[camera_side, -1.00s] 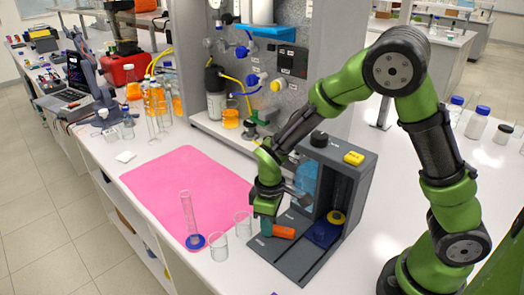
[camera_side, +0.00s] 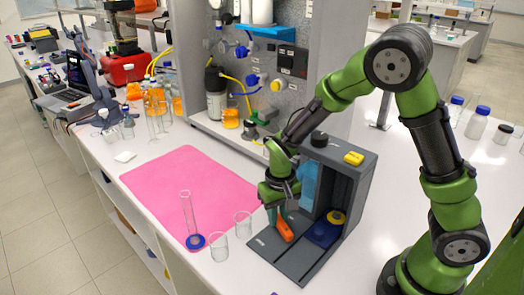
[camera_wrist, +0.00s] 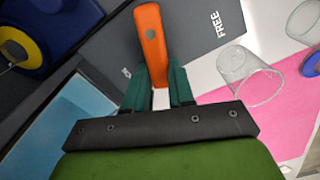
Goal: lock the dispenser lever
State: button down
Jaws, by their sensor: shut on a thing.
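The dispenser (camera_side: 357,190) is a dark grey housing on a flat base, with an orange lever (camera_side: 285,231) low at its front left. My gripper (camera_side: 279,211) reaches down to the lever from behind. In the wrist view the teal fingers (camera_wrist: 160,82) are shut on the near end of the orange lever (camera_wrist: 151,42), one on each side. The lever's far end with a round pivot mark sticks out beyond them. The word FREE (camera_wrist: 230,24) is printed on the base to the right of the lever. Another marking left of the fingers is mostly hidden.
A blue part with a yellow disc (camera_side: 328,229) sits inside the dispenser.

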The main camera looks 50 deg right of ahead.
aim_at(280, 216)
jog(key=shift+s+d+m, duration=0.15)
jog(key=shift+d+m, duration=0.1)
jog(key=shift+m, duration=0.55)
jog(key=c, duration=1)
grip_release()
jog(key=shift+o, duration=0.2)
jog(key=shift+r, duration=0.1)
notch_tip(280, 216, up, 17)
